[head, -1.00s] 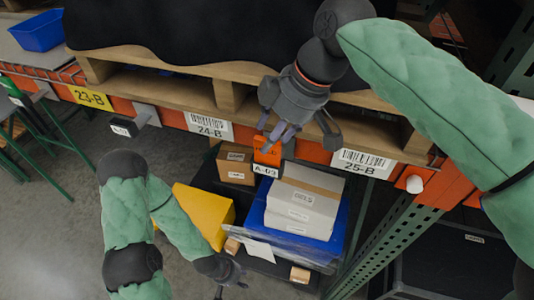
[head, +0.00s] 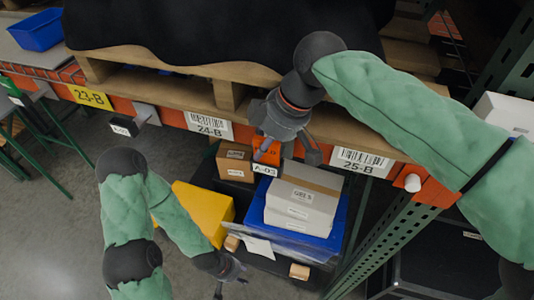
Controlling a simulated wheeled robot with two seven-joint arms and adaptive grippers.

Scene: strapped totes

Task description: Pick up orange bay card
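The orange bay card (head: 266,156), with a white strip reading A-03, hangs at the front of the orange shelf beam between the 24-B and 25-B labels. My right gripper (head: 284,152) comes down from above and lies over the card, covering part of it. Its fingers are spread, with one finger in front of the card and the other to the right. Whether it touches the card I cannot tell. My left gripper (head: 229,283) is low in the view, beside the boxes, pointing down; its fingers are small and partly cut off from clear view.
An orange beam (head: 172,117) carries a wooden pallet (head: 229,95) with a black-wrapped load. Below are a blue tote (head: 335,237), a white-grey box (head: 305,197), a brown box (head: 234,162) and a yellow box (head: 203,213). A green upright (head: 368,247) stands at right.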

